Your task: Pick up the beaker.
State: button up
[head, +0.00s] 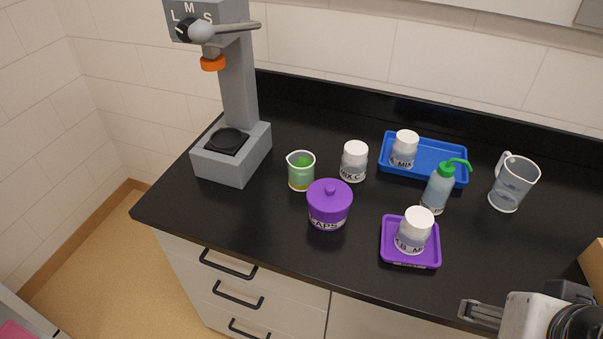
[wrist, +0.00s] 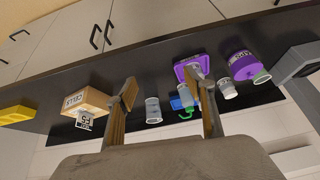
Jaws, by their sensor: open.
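The beaker (head: 301,171) is a small clear glass with green and yellow-orange contents. It stands upright on the black counter, between the grey tap stand (head: 232,150) and the white-capped jar marked MIX C (head: 354,162). In the wrist view, what looks like the beaker (wrist: 262,75) shows small beside the purple pot. My gripper (head: 481,314) is at the lower right of the head view, far from the beaker. In the wrist view my gripper (wrist: 164,92) has its two fingers wide apart with nothing held between them.
A purple lidded pot (head: 329,206) stands close to the beaker's front right. A purple tray (head: 411,257) holds a jar, and a blue tray (head: 452,177) holds another. A green-topped wash bottle (head: 437,190) and a clear jug (head: 512,184) stand right. The counter's front left is clear.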

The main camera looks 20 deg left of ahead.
jog(key=w+a+r+m+t+y, duration=0.25)
jog(key=w+a+m, duration=0.55)
jog(key=w+a, duration=0.6)
jog(key=w+a+r+m+t+y, duration=0.2)
jog(key=w+a+r+m+t, duration=0.2)
jog(key=w+a+m, duration=0.75)
jog(key=w+a+f+m+t+h, duration=0.1)
jog(key=w+a+f+m, duration=0.25)
jog(key=a, duration=0.25)
jog(key=w+a+f+m+t+h, duration=0.1)
jog(key=w+a+f+m+t, duration=0.1)
jog(key=w+a+m, duration=0.3)
jog(key=s+a+f+m+t+h, duration=0.2)
jog(key=s+a+f+m+h, duration=0.2)
jog(key=s+f+m, duration=0.4)
jog(key=shift+a+f+m+h, duration=0.4)
jog(key=shift+a+f, duration=0.25)
jog(key=shift+a, duration=0.2)
jog(key=shift+f+t, duration=0.15)
jog(key=shift+t, duration=0.1)
